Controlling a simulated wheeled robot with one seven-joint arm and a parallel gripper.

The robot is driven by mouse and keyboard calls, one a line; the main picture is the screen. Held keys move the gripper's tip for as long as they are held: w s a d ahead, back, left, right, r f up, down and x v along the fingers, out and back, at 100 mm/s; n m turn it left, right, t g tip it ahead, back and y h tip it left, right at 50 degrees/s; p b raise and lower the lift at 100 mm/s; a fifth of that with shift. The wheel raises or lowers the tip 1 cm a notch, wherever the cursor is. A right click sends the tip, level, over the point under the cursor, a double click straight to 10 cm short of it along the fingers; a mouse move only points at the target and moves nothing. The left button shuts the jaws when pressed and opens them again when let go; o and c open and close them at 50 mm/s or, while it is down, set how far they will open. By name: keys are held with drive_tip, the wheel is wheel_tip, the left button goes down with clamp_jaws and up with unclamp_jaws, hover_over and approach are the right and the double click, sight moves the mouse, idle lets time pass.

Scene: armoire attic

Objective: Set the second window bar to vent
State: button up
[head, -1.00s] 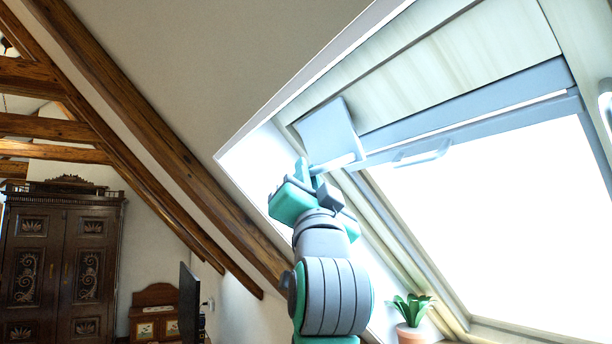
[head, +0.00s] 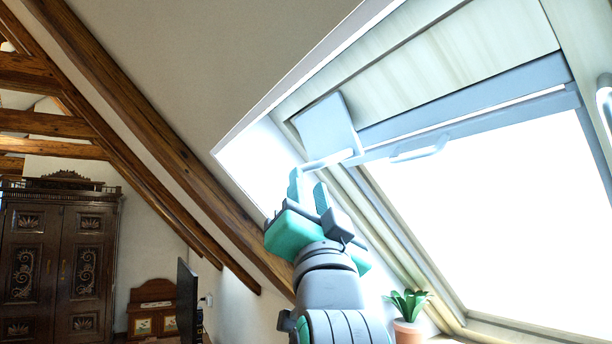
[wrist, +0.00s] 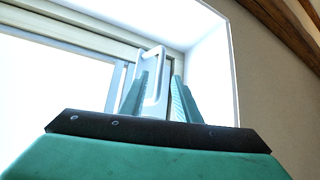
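A skylight window (head: 500,200) fills the right of the head view. A pale bar handle (head: 328,161) runs along the lower edge of a tilted blue-grey flap (head: 325,124) at the upper left of the frame. A second bar-shaped handle (head: 420,153) sits on the cross rail to its right. I cannot tell which one the task counts as second. My gripper (head: 308,180) points up, just below the flap's bar. In the wrist view my gripper (wrist: 156,88) is open, and a white loop handle (wrist: 157,82) shows between its fingers, apparently just beyond the tips. Contact is not visible.
The sloped ceiling and window recess wall (head: 255,160) lie close on the left of my gripper. A potted plant (head: 408,305) stands on the sill below right. A dark armoire (head: 55,260) and a small cabinet (head: 153,308) are far left.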

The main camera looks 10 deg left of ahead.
drive_tip(key=shift+v, duration=2.05)
